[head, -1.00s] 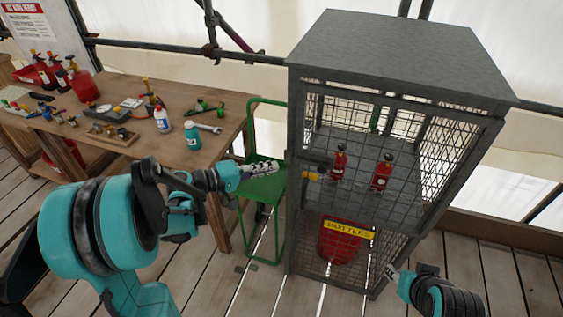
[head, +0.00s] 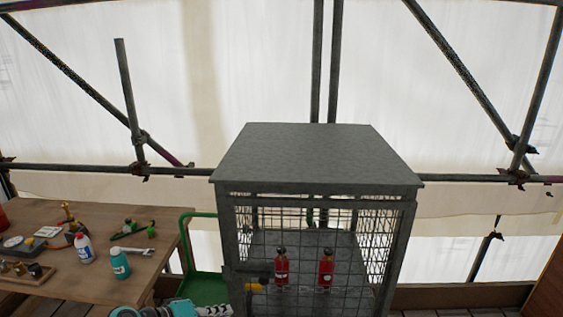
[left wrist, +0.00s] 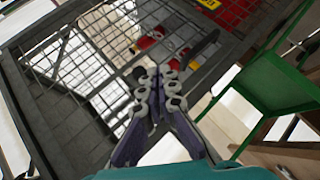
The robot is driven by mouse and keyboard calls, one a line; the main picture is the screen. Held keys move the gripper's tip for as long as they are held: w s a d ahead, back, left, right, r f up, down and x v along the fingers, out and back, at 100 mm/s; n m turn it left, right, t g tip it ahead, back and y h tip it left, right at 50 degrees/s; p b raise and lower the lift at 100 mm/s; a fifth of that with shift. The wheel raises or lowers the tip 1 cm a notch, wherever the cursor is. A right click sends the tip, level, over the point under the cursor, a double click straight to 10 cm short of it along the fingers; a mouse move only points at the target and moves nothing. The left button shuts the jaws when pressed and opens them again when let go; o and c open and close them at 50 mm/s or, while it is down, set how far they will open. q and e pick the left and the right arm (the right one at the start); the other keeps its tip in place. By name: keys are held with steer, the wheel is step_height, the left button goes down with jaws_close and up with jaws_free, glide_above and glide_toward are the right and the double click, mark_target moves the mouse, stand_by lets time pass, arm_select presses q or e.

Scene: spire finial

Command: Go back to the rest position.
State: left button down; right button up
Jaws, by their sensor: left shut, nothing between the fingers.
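My left gripper (head: 214,311) shows at the bottom edge of the head view, just in front of the lower left of the wire mesh cage (head: 318,158). In the left wrist view its fingers (left wrist: 160,88) are together with nothing between them, and the cage's mesh door (left wrist: 72,62) lies behind them. Whether they touch the mesh I cannot tell. Two red bottles (head: 281,268) (head: 326,268) stand on the cage's shelf behind the mesh. A yellow piece (head: 257,287) is at the door's left side. My right gripper is in no current view.
A green trolley (head: 203,288) stands between the cage and the wooden workbench (head: 92,282) at left. The bench holds a teal bottle (head: 120,263), a white bottle (head: 84,248) and several tools. Scaffold tubes (head: 128,95) and white sheeting close off the back.

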arm_select(q)
steer(key=s+a+f+m+g+y, duration=0.1)
steer(key=s+m+y, duration=0.4)
steer(key=s, duration=0.9)
steer(key=a+f+y, duration=0.1)
steer(key=y, duration=0.2)
steer(key=shift+s, duration=0.35)
